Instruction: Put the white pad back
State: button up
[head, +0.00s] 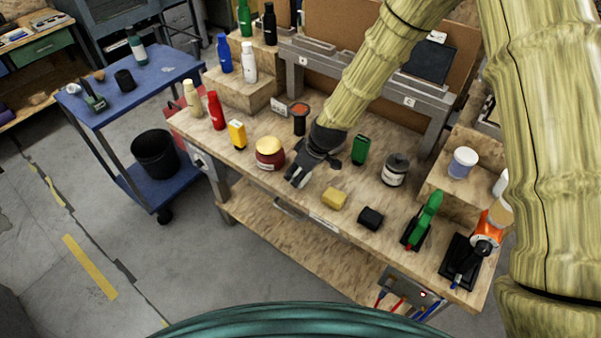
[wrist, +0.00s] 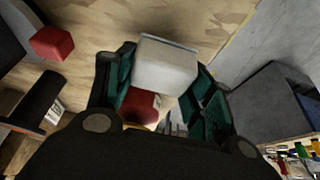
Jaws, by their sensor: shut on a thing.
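My gripper (head: 312,172) is over the middle of the wooden workbench, its fingers pointing down. In the wrist view my gripper (wrist: 162,85) is shut on the white pad (wrist: 166,66), a pale block between the green-lined fingers. I cannot make out the white pad in the head view, where the gripper hides it. A yellow pad (head: 335,197) and a black pad (head: 371,217) lie on the bench to the right of and nearer than the gripper.
A red block (wrist: 52,43) shows in the wrist view. A blue cart (head: 135,85) stands left.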

jog(key=shift+f+p, duration=0.4)
jog(key=shift+f, duration=0.65)
jog(key=o, duration=0.9)
jog(key=shift+r, duration=0.1)
jog(key=shift+b+v, duration=2.2)
jog(key=shift+v, duration=3.7)
